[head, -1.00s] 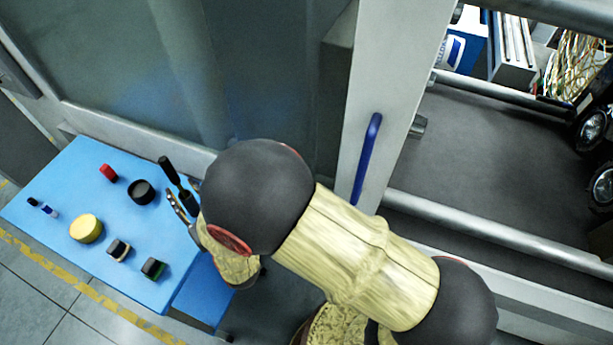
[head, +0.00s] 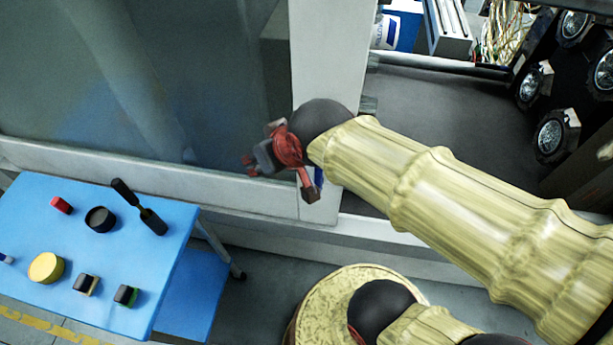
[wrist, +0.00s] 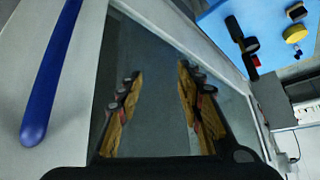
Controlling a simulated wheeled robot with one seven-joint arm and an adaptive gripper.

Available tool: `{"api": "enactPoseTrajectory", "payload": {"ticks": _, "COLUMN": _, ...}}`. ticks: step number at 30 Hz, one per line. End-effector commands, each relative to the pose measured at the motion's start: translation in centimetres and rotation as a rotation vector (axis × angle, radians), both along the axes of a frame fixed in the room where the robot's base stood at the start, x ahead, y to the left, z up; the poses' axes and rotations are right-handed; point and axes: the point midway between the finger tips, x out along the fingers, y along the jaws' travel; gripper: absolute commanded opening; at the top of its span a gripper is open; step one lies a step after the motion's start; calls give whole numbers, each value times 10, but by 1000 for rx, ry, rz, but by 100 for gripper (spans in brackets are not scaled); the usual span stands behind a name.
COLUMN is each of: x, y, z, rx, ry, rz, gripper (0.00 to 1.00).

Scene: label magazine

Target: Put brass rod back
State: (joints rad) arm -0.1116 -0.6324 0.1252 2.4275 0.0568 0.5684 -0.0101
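I cannot make out a brass rod in either view. My gripper (head: 276,160) is in front of the glass panel's lower right corner, beside the pale upright frame. In the wrist view its two fingers (wrist: 160,100) stand apart with nothing seen between them, and the glass lies beyond. A blue handle (wrist: 52,70) is on the pale frame at the left of the wrist view. In the head view only a bit of this handle (head: 318,177) shows; my arm hides most of it.
A blue table (head: 185,215) at lower left holds a dark long tool (head: 140,207), a black round piece (head: 100,219), a red piece (head: 61,205), a yellow disc (head: 46,267) and small blocks. To the right is an open machine bay (head: 440,120) with round lamps (head: 551,135).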

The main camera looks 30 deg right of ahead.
Motion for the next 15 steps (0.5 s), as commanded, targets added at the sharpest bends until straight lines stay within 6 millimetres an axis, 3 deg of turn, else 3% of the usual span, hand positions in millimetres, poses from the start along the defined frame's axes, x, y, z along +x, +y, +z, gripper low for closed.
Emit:
{"api": "enactPoseTrajectory", "payload": {"ticks": 3, "x": -49, "y": -30, "z": 6, "rx": -31, "ry": 78, "rz": -55, "gripper": 37}}
{"api": "enactPoseTrajectory", "payload": {"ticks": 6, "x": -77, "y": -43, "z": 6, "rx": -46, "ry": 128, "rz": -84, "gripper": 37}}
{"api": "enactPoseTrajectory", "payload": {"ticks": 9, "x": -90, "y": -48, "z": 6, "rx": -54, "ry": 153, "rz": -97, "gripper": 37}}
{"api": "enactPoseTrajectory", "payload": {"ticks": 15, "x": -93, "y": -49, "z": 5, "rx": -56, "ry": 160, "rz": -97, "gripper": 37}}
